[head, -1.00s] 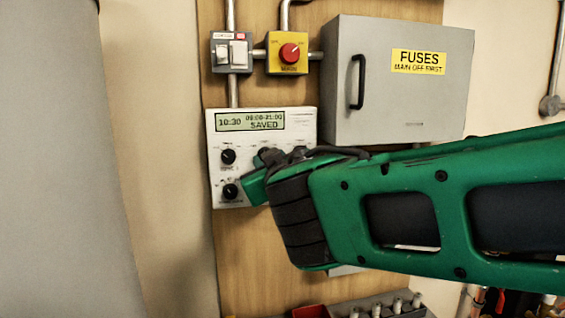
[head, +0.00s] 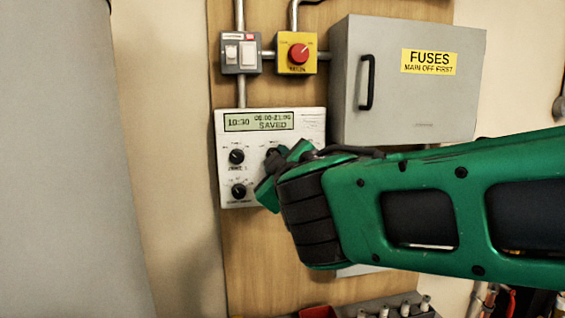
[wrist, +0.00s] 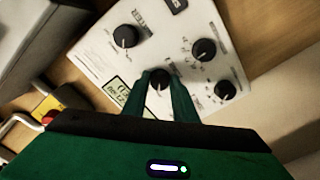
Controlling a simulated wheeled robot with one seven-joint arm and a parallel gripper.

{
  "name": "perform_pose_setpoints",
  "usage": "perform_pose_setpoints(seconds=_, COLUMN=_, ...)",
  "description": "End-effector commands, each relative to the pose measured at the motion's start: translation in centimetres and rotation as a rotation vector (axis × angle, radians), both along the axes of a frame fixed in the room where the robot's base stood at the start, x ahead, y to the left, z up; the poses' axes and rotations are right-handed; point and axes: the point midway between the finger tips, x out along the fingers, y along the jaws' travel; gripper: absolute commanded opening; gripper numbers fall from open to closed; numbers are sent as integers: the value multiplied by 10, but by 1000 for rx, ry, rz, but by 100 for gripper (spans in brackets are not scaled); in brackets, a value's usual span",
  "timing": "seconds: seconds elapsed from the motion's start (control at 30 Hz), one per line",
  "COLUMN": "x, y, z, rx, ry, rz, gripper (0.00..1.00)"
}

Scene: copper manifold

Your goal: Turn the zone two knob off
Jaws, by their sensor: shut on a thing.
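The white control panel (head: 228,178) on the wooden board has a display reading 10:30 and SAVED, with round black knobs below it. My gripper (head: 277,168) reaches in from the right, its fingers at the panel's upper middle knob. In the wrist view, my gripper (wrist: 161,82) is shut on this knob (wrist: 160,78), one finger on each side. Its white pointer line shows between the fingers, on the display's side. Its label is too small to read; by its place beside the zone 1 knob (head: 237,156), it looks like the zone two knob. The head view hides it behind my fingers.
A lower left knob (head: 239,191) and a right-hand knob (wrist: 126,37) sit close by. Above are white switches (head: 240,53) and a red knob on a yellow box (head: 298,53). The grey fuse box (head: 400,110) juts out above my arm. A tool rack (head: 375,308) lies below.

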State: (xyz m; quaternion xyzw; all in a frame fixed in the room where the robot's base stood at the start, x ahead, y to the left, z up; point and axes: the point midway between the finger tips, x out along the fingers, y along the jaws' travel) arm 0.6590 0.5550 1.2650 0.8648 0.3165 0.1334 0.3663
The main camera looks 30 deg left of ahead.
Motion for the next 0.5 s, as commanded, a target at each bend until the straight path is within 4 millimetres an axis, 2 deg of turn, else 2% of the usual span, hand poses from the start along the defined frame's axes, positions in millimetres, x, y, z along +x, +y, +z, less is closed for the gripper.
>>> perform_pose_setpoints(seconds=0.03, x=5, y=-3, z=4, rx=6, ry=-7, rz=-10, gripper=3)
perform_pose_setpoints(seconds=0.17, x=5, y=-3, z=4, rx=6, ry=-6, rz=-10, gripper=3)
perform_pose_setpoints(seconds=0.2, x=5, y=-3, z=4, rx=6, ry=-6, rz=-10, gripper=30)
perform_pose_setpoints(seconds=0.27, x=5, y=-3, z=4, rx=6, ry=-6, rz=-10, gripper=44)
perform_pose_setpoints(seconds=0.5, x=2, y=-1, z=2, rx=4, ry=-3, rz=-4, gripper=44)
